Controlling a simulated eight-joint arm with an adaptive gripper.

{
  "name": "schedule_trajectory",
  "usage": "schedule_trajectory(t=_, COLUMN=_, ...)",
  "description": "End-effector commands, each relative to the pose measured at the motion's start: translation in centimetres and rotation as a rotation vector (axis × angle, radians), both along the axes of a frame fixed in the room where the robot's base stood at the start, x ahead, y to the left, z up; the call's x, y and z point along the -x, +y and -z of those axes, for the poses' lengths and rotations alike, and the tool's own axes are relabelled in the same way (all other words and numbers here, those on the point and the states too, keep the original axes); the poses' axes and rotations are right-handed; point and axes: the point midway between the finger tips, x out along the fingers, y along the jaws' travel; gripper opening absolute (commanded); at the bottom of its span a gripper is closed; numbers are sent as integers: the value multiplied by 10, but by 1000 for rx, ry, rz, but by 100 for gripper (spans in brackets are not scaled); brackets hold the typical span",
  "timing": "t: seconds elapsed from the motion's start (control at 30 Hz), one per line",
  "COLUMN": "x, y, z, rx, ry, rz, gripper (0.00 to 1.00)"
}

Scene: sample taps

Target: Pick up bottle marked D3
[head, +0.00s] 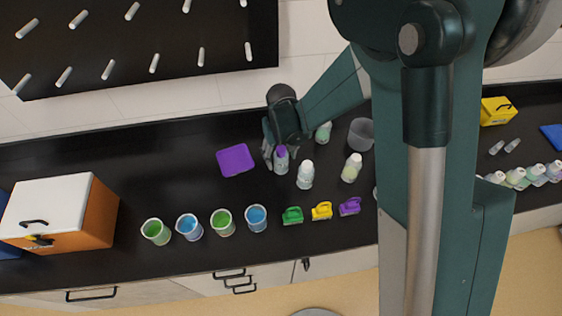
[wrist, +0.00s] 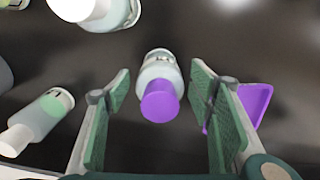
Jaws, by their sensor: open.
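A small clear bottle with a purple cap (head: 281,161) stands on the black bench. In the wrist view the purple-capped bottle (wrist: 160,88) appears in the gap between my two fingers, with space on both sides. My gripper (head: 273,153) is open and empty and points down at this bottle; in the wrist view my gripper (wrist: 160,85) has its pads well apart. White-capped bottles stand nearby: one to the right (head: 305,175), one farther right (head: 352,168) and a greenish one behind (head: 324,131). I cannot read a D3 mark on any bottle.
A purple tray (head: 237,160) lies left of my gripper. Several beakers with green and blue liquid (head: 190,227) and coloured clips (head: 321,211) line the front. A grey cup (head: 361,134) stands to the right. An orange box (head: 65,215) sits at the far left.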

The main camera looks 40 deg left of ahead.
Motion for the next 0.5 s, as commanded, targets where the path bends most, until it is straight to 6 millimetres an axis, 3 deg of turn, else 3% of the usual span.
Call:
schedule_trajectory(t=0.3, x=0, y=0, z=24, rx=0, ry=0, rz=0, gripper=53)
schedule_trajectory(t=0.5, x=0, y=0, z=28, rx=0, ry=0, rz=0, gripper=53)
